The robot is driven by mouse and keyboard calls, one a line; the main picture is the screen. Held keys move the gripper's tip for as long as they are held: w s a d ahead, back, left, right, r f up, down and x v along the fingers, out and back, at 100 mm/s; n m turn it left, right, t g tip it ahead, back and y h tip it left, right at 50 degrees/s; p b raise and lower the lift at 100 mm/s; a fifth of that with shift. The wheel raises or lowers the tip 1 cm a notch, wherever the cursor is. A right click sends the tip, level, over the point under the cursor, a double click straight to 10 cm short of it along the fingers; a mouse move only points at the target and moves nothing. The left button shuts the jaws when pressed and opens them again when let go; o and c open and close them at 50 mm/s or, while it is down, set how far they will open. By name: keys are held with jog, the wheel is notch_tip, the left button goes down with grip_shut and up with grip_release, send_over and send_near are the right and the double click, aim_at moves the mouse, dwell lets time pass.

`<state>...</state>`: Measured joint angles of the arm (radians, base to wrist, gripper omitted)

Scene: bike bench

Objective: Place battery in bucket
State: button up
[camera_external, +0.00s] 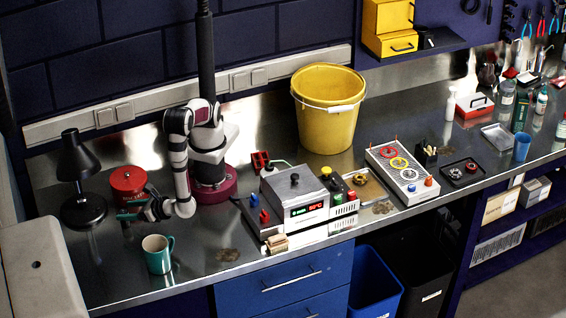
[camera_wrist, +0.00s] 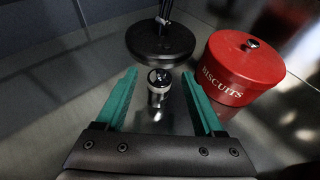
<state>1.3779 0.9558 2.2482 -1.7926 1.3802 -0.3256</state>
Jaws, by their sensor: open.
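A small battery (camera_wrist: 159,82), dark and silver, stands upright on the metal bench in the wrist view. My gripper (camera_wrist: 160,84) is open, with its two teal fingers on either side of the battery in that picture; I cannot tell how far apart they are from it in depth. In the external view my gripper (camera_external: 130,215) is low at the left of the bench, and the battery cannot be made out there. The yellow bucket (camera_external: 327,115) with a white handle stands at the back middle of the bench, right of my arm.
A red biscuit tin (camera_wrist: 240,65) stands close to the right finger. A black desk lamp (camera_external: 82,205) has its base just beyond the battery. A teal mug (camera_external: 158,255) stands near the front edge. A grey heating unit (camera_external: 295,200) sits in front of the bucket.

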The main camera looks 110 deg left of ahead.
jog(key=w+a+r+m+t, duration=0.1)
jog(key=w+a+r, duration=0.25)
jog(key=w, duration=0.35)
jog(key=w+a+r+m+t+h, duration=0.15)
jog(key=w+r, duration=0.25)
jog(key=w, duration=0.4)
jog(key=w+a+r+m+t, duration=0.1)
jog(key=w+a+r+t, duration=0.2)
jog(key=w, duration=0.4)
jog(key=w+a+r+m+t, duration=0.1)
jog(key=w+a+r+t, duration=0.1)
jog(key=a, duration=0.4)
jog(key=w+a+r+t, duration=0.2)
jog(key=w+a, duration=0.2)
jog(key=a, duration=0.2)
jog(key=shift+a+r+m+y, duration=0.25)
jog(key=shift+r+m+y, duration=0.1)
jog(key=shift+r+y, duration=0.1)
jog(key=shift+o, duration=0.5)
jog(key=a+r+t+y, duration=0.2)
jog(key=a+t, duration=0.2)
jog(key=a, duration=0.6)
jog(key=shift+w+r, duration=0.15)
